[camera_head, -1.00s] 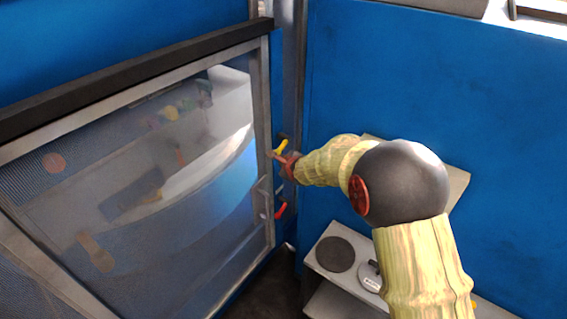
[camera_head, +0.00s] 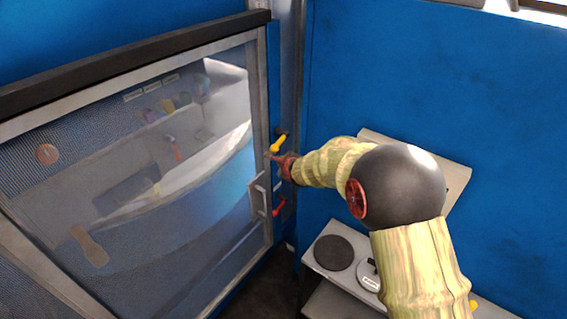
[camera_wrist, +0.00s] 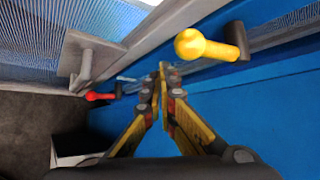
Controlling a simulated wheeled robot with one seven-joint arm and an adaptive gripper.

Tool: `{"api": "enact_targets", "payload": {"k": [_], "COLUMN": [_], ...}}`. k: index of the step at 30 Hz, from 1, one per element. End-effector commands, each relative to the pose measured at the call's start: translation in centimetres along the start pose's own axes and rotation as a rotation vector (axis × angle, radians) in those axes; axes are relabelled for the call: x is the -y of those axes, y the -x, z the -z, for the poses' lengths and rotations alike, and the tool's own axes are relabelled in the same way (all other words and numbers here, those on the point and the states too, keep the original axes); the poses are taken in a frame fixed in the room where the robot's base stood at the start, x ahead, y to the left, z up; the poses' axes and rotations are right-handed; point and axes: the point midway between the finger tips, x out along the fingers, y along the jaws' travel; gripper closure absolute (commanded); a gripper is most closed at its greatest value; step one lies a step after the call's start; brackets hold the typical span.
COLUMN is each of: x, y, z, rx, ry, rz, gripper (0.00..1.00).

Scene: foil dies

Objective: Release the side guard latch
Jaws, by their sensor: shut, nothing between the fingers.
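The side guard is a grey-framed mesh panel (camera_head: 258,130) at the left of the head view. A yellow lever (camera_head: 279,143) is on the post beside its right edge; it is large in the wrist view (camera_wrist: 205,47). A red lever (camera_head: 279,206) is lower down, and it also shows in the wrist view (camera_wrist: 100,96). A grey handle on a plate (camera_head: 259,190) is on the guard frame; it shows in the wrist view too (camera_wrist: 88,58). Which part is the latch is not marked. My gripper (camera_wrist: 160,72) is shut and empty, just below the yellow lever; contact is unclear.
Blue walls (camera_head: 420,90) close in behind and to the right of my arm. A low grey bench (camera_head: 315,262) with a dark round disc (camera_head: 334,252) stands below my arm. Dark floor (camera_head: 265,285) shows between bench and guard. Colourful items show behind the mesh.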

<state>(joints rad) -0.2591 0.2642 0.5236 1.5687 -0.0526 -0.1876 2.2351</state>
Motion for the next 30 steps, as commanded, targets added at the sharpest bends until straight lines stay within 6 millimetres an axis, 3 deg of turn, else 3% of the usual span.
{"api": "enact_targets", "payload": {"k": [2,3,9,15,21,30], "x": [-1.1,0.0,1.9,3.2,3.5,3.5], "y": [-1.0,0.5,4.6,7.4,8.4,8.4], "z": [0.7,0.5,0.9,1.2,1.3,1.4], "rx": [-0.002,0.0,-0.004,-0.006,-0.005,-0.006], "ry": [-0.001,-0.001,0.0,-0.003,-0.002,-0.002], "rz": [-0.001,0.003,0.0,-0.002,-0.003,-0.003], "gripper": [1.0,1.0,1.0,1.0,1.0,1.0]}}
